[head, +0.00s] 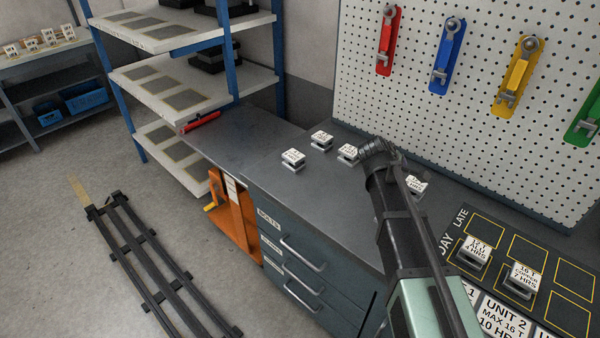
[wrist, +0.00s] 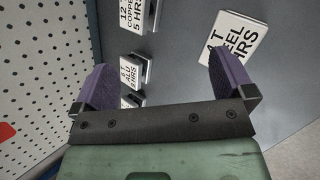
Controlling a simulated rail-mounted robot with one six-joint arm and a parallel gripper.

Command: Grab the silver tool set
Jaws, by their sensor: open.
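On the pegboard hang tool sets with grey metal tools on coloured backings: red (head: 387,42), blue (head: 447,58), yellow (head: 515,75) and green (head: 586,118). I cannot make out a silver-backed set in either view. My gripper (head: 376,148) is over the grey bench top, below and in front of the pegboard, apart from all the tool sets. In the wrist view my gripper (wrist: 160,68) is open, with two purple fingers wide apart and nothing held. A small red part (wrist: 7,131) shows at that view's left edge by the pegboard.
Labelled blocks (head: 293,158) stand on the bench; a 6 T ALU block (wrist: 133,69) and a tilted-looking STEEL card (wrist: 232,40) show near the fingers. A schedule board (head: 505,248) lies right. Shelves (head: 180,75) stand left. The left bench surface is mostly clear.

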